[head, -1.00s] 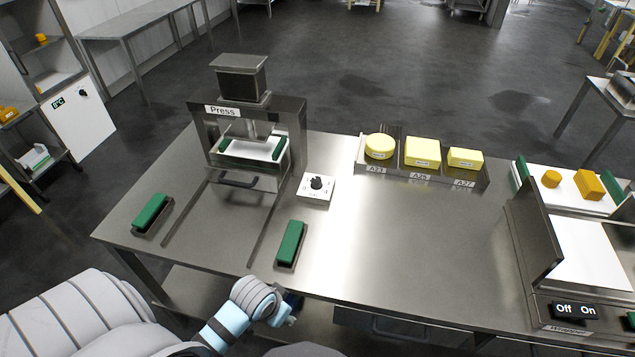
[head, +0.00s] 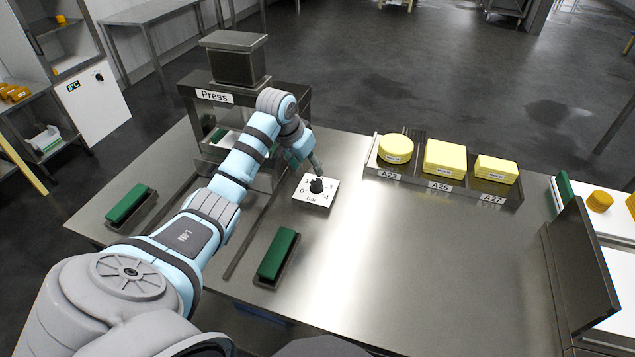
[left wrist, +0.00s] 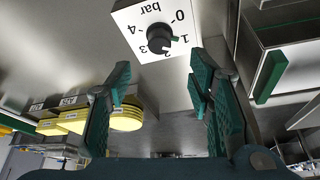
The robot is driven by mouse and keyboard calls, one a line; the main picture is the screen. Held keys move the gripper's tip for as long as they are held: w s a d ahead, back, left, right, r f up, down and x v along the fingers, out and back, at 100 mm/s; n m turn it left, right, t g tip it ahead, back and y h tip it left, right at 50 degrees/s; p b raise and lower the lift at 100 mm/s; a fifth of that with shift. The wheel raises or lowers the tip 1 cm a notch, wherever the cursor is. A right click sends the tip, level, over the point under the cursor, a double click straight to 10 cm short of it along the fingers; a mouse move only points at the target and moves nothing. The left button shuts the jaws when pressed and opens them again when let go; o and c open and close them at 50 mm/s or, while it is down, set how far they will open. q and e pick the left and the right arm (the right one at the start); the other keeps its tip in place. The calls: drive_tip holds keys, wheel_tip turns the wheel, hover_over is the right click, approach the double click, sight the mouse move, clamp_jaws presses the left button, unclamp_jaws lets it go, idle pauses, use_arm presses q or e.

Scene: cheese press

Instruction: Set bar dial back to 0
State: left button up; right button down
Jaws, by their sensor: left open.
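The bar dial is a black knob (head: 317,185) on a white panel (head: 308,199) marked 0 to 4, right of the press (head: 230,110). In the left wrist view the knob (left wrist: 158,38) has a green pointer that appears to point at about 1. My left gripper (head: 316,164) is just behind and above the knob in the head view. In the left wrist view its green-padded fingers (left wrist: 160,85) are spread apart with nothing between them. The knob lies beyond the fingertips, and I see no contact. My right gripper is out of view.
A rack (head: 460,195) of yellow cheeses stands right of the dial. A green-handled block (head: 277,255) lies in front of the dial and another (head: 128,205) at the left. The metal table (head: 400,270) is clear right of the dial.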

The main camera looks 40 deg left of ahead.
sight(316, 182)
use_arm(q)
drive_tip(key=b+x, duration=0.2)
drive_tip(key=x, duration=0.7)
drive_tip(key=shift+d, duration=0.1)
drive_tip(key=shift+w+f, duration=0.15)
drive_tip(key=shift+f, duration=0.05)
drive_tip(key=shift+r, duration=0.1)
clamp_jaws()
